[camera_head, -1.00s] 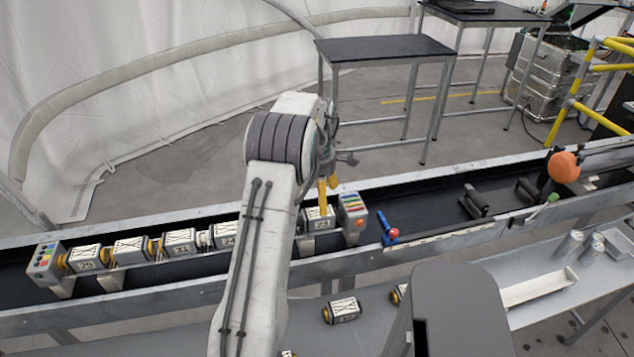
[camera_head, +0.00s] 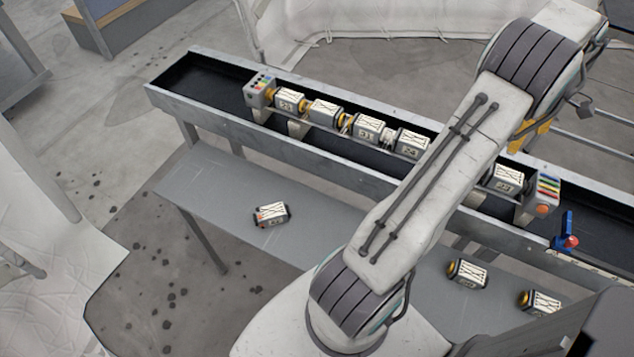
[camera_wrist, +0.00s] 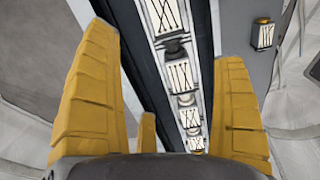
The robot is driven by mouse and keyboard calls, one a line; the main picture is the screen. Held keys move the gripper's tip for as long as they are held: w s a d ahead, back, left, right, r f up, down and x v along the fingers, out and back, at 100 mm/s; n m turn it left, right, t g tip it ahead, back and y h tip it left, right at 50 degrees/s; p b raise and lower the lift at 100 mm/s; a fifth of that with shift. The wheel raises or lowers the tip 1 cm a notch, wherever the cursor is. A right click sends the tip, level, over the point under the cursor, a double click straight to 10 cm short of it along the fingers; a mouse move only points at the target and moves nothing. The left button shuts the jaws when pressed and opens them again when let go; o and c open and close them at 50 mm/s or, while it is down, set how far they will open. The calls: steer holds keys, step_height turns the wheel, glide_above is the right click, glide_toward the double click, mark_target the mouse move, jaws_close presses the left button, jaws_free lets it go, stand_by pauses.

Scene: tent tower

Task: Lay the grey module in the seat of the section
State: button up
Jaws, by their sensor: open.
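The section is a row of grey modules with white faces, such as this module (camera_head: 324,112), in a long dark trough (camera_head: 190,80). It runs between a left end block (camera_head: 258,90) and a right end block (camera_head: 543,190). My arm covers part of the row, so I cannot see whether a seat is empty there. Loose modules lie on the bench: one at left (camera_head: 271,215), two at right (camera_head: 467,272) (camera_head: 540,302). I cannot tell which is the task's grey module. My gripper (camera_wrist: 165,45) is open and empty above the trough; the row shows beyond its yellow fingers.
The lower bench (camera_head: 215,180) is mostly bare around the left loose module. A blue clamp with a red knob (camera_head: 567,235) stands right of the right end block. The trough's far left end is empty. One loose module (camera_wrist: 263,33) also shows in the wrist view.

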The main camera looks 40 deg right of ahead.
steer(key=w+a+r+h, duration=0.1)
steer(key=w+a+r, duration=0.2)
steer(key=w+a, duration=0.35)
steer(key=w+a+r, duration=0.3)
steer(key=w, duration=0.6)
steer(key=w+a+r+m+t, duration=0.1)
steer(key=w+a+r, duration=0.1)
steer(key=w+a, duration=0.35)
steer(key=w+a+r+m+t, duration=0.1)
steer(key=w+a+r, duration=0.1)
steer(key=a, duration=2.2)
steer(key=s+a+f+m+t, duration=0.1)
steer(key=s+a+f, duration=0.1)
steer(key=a, duration=0.3)
steer(key=s+a+f+m+t+y, duration=0.1)
steer(key=s+a, duration=0.3)
steer(key=a, duration=0.2)
steer(key=shift+s+a+f, duration=0.15)
steer(key=shift+s+f, duration=0.15)
steer(key=shift+f, duration=0.05)
